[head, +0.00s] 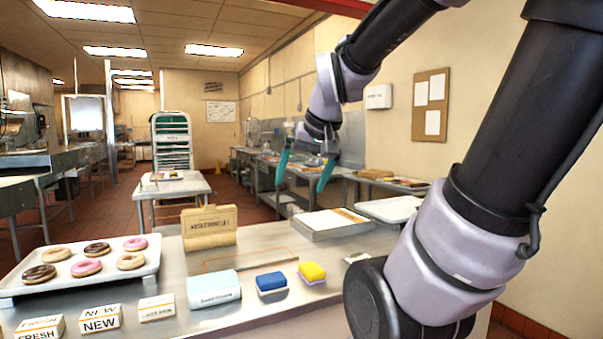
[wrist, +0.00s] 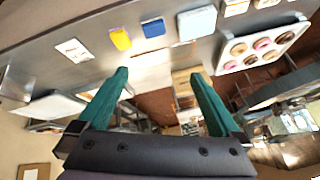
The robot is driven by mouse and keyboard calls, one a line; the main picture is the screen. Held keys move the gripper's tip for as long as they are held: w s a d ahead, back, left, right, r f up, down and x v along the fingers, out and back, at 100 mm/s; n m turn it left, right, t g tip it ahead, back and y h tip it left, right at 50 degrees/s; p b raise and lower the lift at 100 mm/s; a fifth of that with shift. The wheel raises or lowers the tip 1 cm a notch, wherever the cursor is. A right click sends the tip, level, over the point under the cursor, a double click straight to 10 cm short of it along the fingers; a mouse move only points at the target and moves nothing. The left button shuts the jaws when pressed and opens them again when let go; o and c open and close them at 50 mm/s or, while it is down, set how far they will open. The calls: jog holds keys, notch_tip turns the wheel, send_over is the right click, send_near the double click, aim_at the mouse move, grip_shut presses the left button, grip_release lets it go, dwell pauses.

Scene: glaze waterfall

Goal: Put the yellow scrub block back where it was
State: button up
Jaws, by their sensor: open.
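The yellow scrub block (head: 312,271) lies on the steel counter, with a purple lower layer showing. It is just right of a blue scrub block (head: 271,281). In the wrist view the yellow block (wrist: 121,39) is near the top, left of the blue block (wrist: 153,28). My gripper (head: 300,187) is raised above and beyond the counter items, its teal fingers spread and nothing between them. In the wrist view the gripper (wrist: 158,74) is also open and empty, well apart from the yellow block.
A light blue box (head: 213,289) stands left of the blue block. A donut tray (head: 150,270), small signs (head: 100,318), a cardboard folder (head: 209,228) and a shallow tray (head: 335,232) are on the counter. A small white card (head: 357,257) lies right of the yellow block.

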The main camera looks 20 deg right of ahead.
jog(key=shift+m+y, duration=0.3)
jog(key=shift+y, duration=0.4)
jog(key=s, duration=0.1)
jog(key=s+a+r, duration=0.1)
jog(key=s, duration=0.1)
jog(key=s+a+r, duration=0.1)
jog(key=shift+s+a, duration=0.1)
jog(key=shift+s, duration=0.25)
jog(key=shift+t, duration=0.3)
